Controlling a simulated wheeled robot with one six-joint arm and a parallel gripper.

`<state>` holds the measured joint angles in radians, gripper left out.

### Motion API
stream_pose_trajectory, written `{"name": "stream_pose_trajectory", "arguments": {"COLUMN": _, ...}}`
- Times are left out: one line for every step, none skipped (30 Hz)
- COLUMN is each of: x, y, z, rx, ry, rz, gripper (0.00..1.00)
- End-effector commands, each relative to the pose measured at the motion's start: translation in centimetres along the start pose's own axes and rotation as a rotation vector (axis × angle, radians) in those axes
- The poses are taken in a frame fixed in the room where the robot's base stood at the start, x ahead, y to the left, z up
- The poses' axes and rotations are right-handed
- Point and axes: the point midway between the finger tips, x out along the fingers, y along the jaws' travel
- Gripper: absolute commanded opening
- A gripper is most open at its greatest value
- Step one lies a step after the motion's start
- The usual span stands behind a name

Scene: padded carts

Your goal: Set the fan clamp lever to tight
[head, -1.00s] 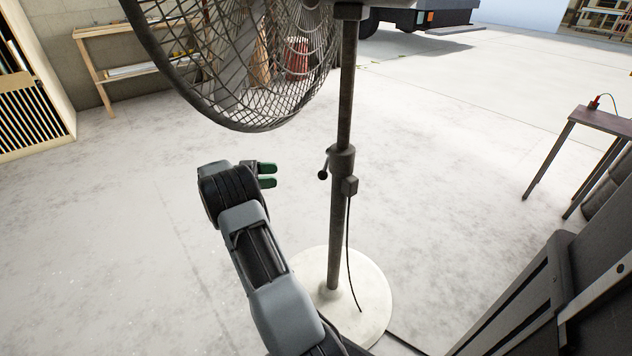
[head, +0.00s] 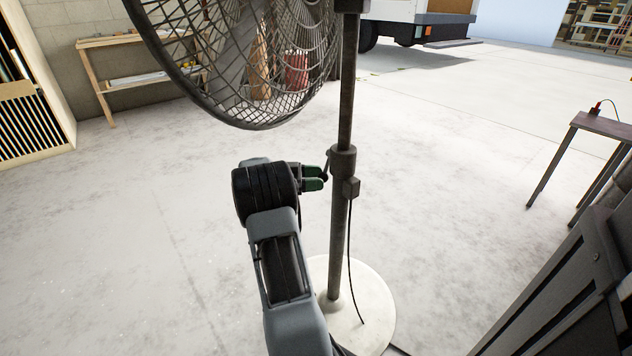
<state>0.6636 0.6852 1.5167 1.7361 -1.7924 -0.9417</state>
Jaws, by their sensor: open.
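The pedestal fan's dark caged head (head: 235,70) shows at the top, on an upright pole (head: 339,235) with a round white base (head: 372,300). A clamp collar (head: 343,162) sits around the pole at mid-height. The clamp lever (head: 327,165) comes off the collar's left side and angles down. My gripper (head: 317,178), with green fingertips, is just left of the pole at the lever's height. It is open, with the lever's lower end at its fingertips. The lever's knob is hidden there, and I cannot tell whether the fingers touch it.
A small box (head: 351,188) with a hanging cord (head: 352,265) is on the pole's right side. A small table (head: 590,128) stands at right, a wooden bench (head: 135,85) at back left, a truck (head: 420,22) behind. The floor around the base is mostly clear.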

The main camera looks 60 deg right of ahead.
Motion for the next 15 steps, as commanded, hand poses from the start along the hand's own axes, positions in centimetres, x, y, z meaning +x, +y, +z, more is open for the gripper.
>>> {"name": "stream_pose_trajectory", "arguments": {"x": 0.23, "y": 0.01, "z": 0.03, "rx": 0.0, "ry": 0.0, "rz": 0.0, "gripper": 0.6}}
{"name": "stream_pose_trajectory", "arguments": {"x": 0.31, "y": 0.01, "z": 0.02, "rx": 0.0, "ry": 0.0, "rz": 0.0, "gripper": 0.6}}
{"name": "stream_pose_trajectory", "arguments": {"x": 0.38, "y": 0.01, "z": 0.0, "rx": 0.0, "ry": 0.0, "rz": -0.001, "gripper": 0.6}}
{"name": "stream_pose_trajectory", "arguments": {"x": 0.42, "y": 0.01, "z": -0.01, "rx": 0.0, "ry": 0.0, "rz": -0.001, "gripper": 0.6}}
{"name": "stream_pose_trajectory", "arguments": {"x": 0.44, "y": 0.0, "z": -0.02, "rx": 0.0, "ry": 0.0, "rz": -0.001, "gripper": 0.6}}
{"name": "stream_pose_trajectory", "arguments": {"x": 0.46, "y": 0.0, "z": -0.03, "rx": 0.0, "ry": 0.0, "rz": -0.001, "gripper": 0.6}}
{"name": "stream_pose_trajectory", "arguments": {"x": 0.46, "y": 0.0, "z": -0.03, "rx": 0.0, "ry": 0.0, "rz": -0.001, "gripper": 0.6}}
{"name": "stream_pose_trajectory", "arguments": {"x": 0.45, "y": 0.0, "z": -0.04, "rx": 0.0, "ry": 0.0, "rz": -0.001, "gripper": 0.6}}
{"name": "stream_pose_trajectory", "arguments": {"x": 0.45, "y": 0.0, "z": -0.04, "rx": 0.0, "ry": 0.0, "rz": -0.001, "gripper": 0.6}}
{"name": "stream_pose_trajectory", "arguments": {"x": 0.45, "y": 0.0, "z": -0.04, "rx": 0.0, "ry": 0.0, "rz": -0.001, "gripper": 0.6}}
{"name": "stream_pose_trajectory", "arguments": {"x": 0.45, "y": 0.0, "z": -0.04, "rx": 0.0, "ry": 0.0, "rz": -0.001, "gripper": 0.6}}
{"name": "stream_pose_trajectory", "arguments": {"x": 0.44, "y": 0.0, "z": -0.04, "rx": 0.0, "ry": 0.0, "rz": -0.001, "gripper": 0.58}}
{"name": "stream_pose_trajectory", "arguments": {"x": 0.44, "y": 0.0, "z": -0.03, "rx": 0.0, "ry": 0.0, "rz": -0.001, "gripper": 0.56}}
{"name": "stream_pose_trajectory", "arguments": {"x": 0.44, "y": 0.0, "z": -0.03, "rx": 0.0, "ry": 0.0, "rz": -0.001, "gripper": 0.53}}
{"name": "stream_pose_trajectory", "arguments": {"x": 0.44, "y": 0.0, "z": -0.03, "rx": 0.0, "ry": 0.0, "rz": -0.001, "gripper": 0.49}}
